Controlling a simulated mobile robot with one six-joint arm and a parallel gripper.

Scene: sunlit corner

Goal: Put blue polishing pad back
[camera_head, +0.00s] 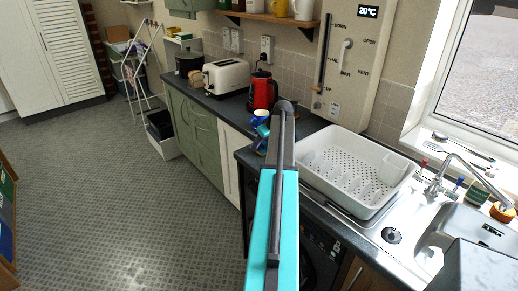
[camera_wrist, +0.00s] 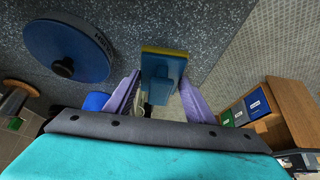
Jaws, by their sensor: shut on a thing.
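The blue polishing pad (camera_wrist: 163,70), a blue block with a yellow edge, is between the two purple fingers of my gripper (camera_wrist: 160,95) in the wrist view. The fingers are shut on it from both sides. It appears over the dark speckled worktop; whether it touches the worktop, I cannot tell. In the head view my teal and grey arm covers most of the gripper. Only a small blue and purple part of it (camera_head: 262,131) shows beside the arm, near the worktop edge.
A large blue disc (camera_wrist: 68,50) with a dark knob is at upper left in the wrist view. A white dish rack (camera_head: 345,165) is right of my arm.

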